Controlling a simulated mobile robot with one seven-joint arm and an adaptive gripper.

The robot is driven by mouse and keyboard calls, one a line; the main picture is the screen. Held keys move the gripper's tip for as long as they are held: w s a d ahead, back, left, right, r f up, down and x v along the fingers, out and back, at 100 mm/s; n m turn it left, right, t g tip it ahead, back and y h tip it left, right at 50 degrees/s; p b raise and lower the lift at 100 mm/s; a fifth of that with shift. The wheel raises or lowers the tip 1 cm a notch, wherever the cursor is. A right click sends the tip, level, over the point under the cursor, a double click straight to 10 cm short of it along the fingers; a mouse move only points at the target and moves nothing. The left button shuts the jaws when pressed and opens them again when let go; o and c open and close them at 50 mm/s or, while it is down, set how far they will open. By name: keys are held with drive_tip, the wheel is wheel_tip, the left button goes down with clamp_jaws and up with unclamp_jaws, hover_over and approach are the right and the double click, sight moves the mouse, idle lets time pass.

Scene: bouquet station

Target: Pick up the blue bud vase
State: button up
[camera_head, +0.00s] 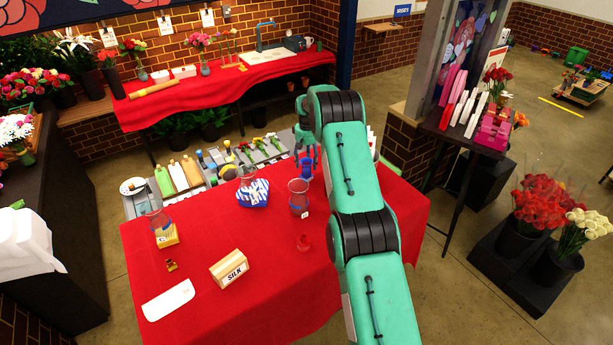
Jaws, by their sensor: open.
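The blue bud vase (306,171) appears as a small blue shape at the back of the red-covered table (282,279), just left of my arm. My gripper (306,152) is directly above or around its top in the picture, with its fingers apart. The view is too small to tell whether the fingers touch the vase. My arm reaches over the table's right side and hides part of the area beside the vase.
A clear glass vase (299,197) stands close in front. A blue-and-white heart box (253,194) is left of it, and a small red item (303,242) nearer. A SILK box (229,269) and white card (168,300) lie at the front left. Flowers (258,144) lie behind.

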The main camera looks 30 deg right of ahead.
sight(306, 170)
drive_tip(key=shift+f, duration=0.1)
idle(0.3)
drive_tip(key=shift+s+a+f, duration=0.1)
drive_tip(key=shift+s+f, duration=0.05)
drive_tip(key=shift+f, duration=0.8)
drive_tip(key=shift+f+p, duration=0.5)
drive_tip(key=shift+f, duration=1.05)
clamp_jaws()
drive_tip(key=shift+r, duration=0.1)
wheel_tip(306, 170, up, 10)
drive_tip(key=b, duration=0.1)
